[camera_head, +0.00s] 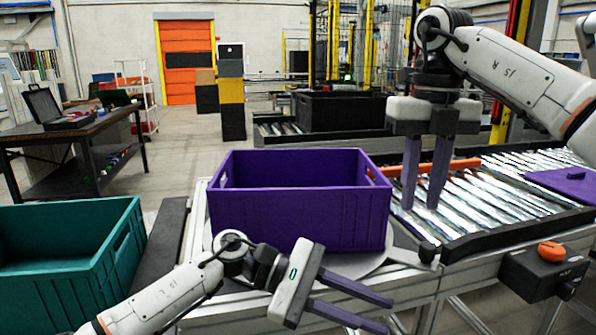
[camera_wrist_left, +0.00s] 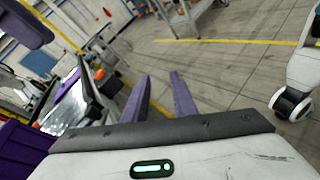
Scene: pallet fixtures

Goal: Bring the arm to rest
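My left arm comes in from the lower left. My left gripper (camera_head: 389,315) is open and empty, pointing right in front of the purple crate. In the left wrist view my left gripper (camera_wrist_left: 160,78) shows a gap between its two purple fingers, with only floor beyond. My right gripper (camera_head: 420,207) hangs fingers-down at the upper right, to the right of the purple crate and over the rollers. Its fingers are apart with nothing between them.
A purple crate (camera_head: 300,217) stands on the round plate (camera_head: 345,268). A teal crate (camera_head: 115,242) is at the lower left. A roller conveyor (camera_head: 480,200) runs right, with a purple lid-like panel (camera_head: 570,183) on it. A control box (camera_head: 545,270) with an orange knob sits at the right.

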